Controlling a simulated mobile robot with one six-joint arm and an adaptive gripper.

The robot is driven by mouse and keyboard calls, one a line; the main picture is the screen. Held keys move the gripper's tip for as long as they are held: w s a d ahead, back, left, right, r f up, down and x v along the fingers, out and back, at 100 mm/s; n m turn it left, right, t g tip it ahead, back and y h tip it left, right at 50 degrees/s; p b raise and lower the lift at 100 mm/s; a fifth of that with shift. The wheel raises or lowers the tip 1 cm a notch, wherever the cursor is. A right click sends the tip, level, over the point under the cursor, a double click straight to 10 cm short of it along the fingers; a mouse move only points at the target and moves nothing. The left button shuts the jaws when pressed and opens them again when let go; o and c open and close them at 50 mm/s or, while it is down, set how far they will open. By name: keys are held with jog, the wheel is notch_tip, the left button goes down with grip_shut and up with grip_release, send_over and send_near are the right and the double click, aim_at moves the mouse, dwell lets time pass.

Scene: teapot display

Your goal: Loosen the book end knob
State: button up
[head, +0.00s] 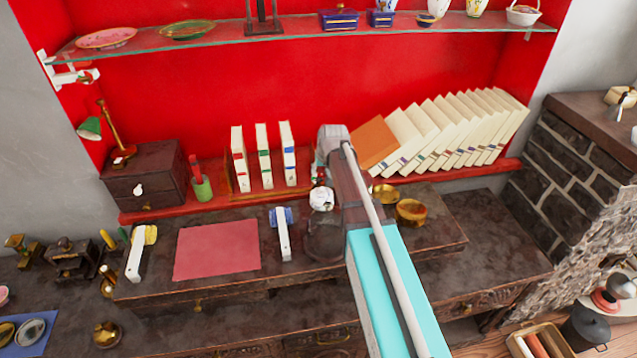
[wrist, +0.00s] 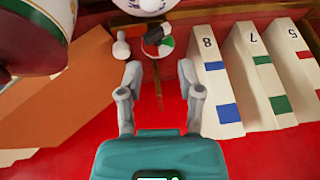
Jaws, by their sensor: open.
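A small round knob-like piece (wrist: 158,42) in black, white, red and green shows at the top centre of the wrist view, just beyond my gripper's fingertips. It looks like the book end knob, though I cannot be certain. My gripper (wrist: 161,68) is open and empty, its two grey fingers pointing towards this piece without visibly holding it. A small pale peg (wrist: 121,46) with a round head lies just left of it. Upright white books (wrist: 222,85) stand to the right. In the head view, my arm hides most of the gripper and the book end beside the books (head: 263,157).
An orange book (head: 376,141) leads a leaning row of cream books (head: 440,130) on the right of the red shelf. A golden bowl (head: 411,211) sits on the desk below. A glass shelf (head: 280,33) with crockery crosses above. Bare red shelf lies beneath my gripper.

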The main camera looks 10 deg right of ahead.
aim_at(317, 180)
jog(key=shift+b+x, duration=2.35)
jog(key=shift+x, duration=0.5)
jog(key=c, duration=0.6)
jog(key=shift+c, duration=0.2)
jog(key=o, duration=0.6)
jog(key=shift+o, duration=0.2)
jog(key=shift+s+d, duration=1)
jog(key=shift+d, duration=1.45)
jog(key=shift+s+d, duration=1)
jog(key=shift+d, duration=1.45)
jog(key=shift+s+d, duration=1)
jog(key=shift+d, duration=1.45)
